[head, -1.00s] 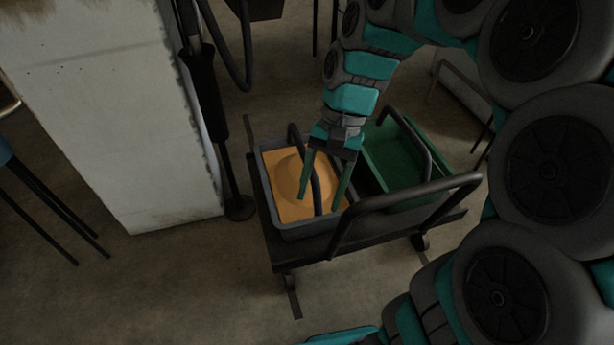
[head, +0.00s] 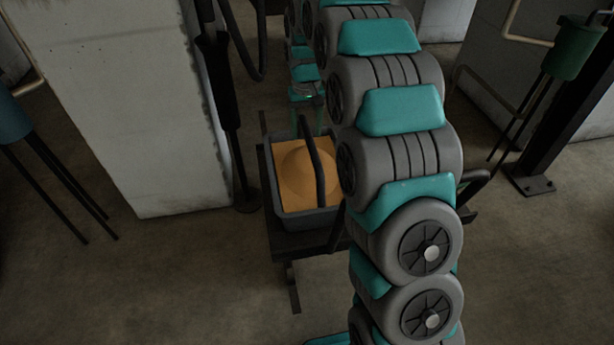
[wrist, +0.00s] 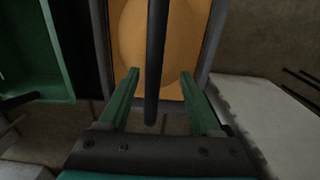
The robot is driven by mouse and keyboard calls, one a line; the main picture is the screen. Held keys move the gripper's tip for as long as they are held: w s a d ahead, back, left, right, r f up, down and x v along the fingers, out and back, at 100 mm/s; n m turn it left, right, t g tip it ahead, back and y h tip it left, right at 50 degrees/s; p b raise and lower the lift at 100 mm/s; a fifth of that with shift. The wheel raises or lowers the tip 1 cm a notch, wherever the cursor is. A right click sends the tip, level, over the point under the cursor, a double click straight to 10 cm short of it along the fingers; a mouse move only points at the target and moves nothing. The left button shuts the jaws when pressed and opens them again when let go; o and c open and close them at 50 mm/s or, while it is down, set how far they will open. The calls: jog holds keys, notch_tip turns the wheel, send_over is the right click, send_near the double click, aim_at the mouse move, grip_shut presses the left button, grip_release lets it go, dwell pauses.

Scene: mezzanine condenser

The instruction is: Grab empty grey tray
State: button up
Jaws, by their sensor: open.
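A grey tray (head: 303,221) sits on a dark cart. It is not empty: an orange fill with a round mound (head: 308,172) lies in it. A black arched handle (head: 316,165) spans the tray. My gripper (head: 306,118) is open at the tray's far end, partly hidden by my arm. In the wrist view, the handle (wrist: 156,55) runs between the two green fingers of my gripper (wrist: 160,74), touching neither. I cannot tell how far the fingertips are from it in depth. The tray's grey rim (wrist: 211,38) also shows there.
A green tray (wrist: 37,45) stands beside the grey one in the wrist view; my arm hides it in the head view. A pale block (head: 130,120) and a dark post (head: 225,110) stand left of the cart (head: 295,243). Floor in front is clear.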

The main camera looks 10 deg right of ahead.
jog(key=f, duration=0.4)
jog(key=d+f, duration=0.1)
jog(key=f, duration=0.1)
jog(key=shift+s+f+p, duration=0.2)
jog(key=shift+s+p, duration=0.05)
jog(key=shift+p, duration=0.05)
jog(key=shift+f, duration=0.55)
grip_shut()
jog(key=shift+r, duration=0.1)
dwell(0.6)
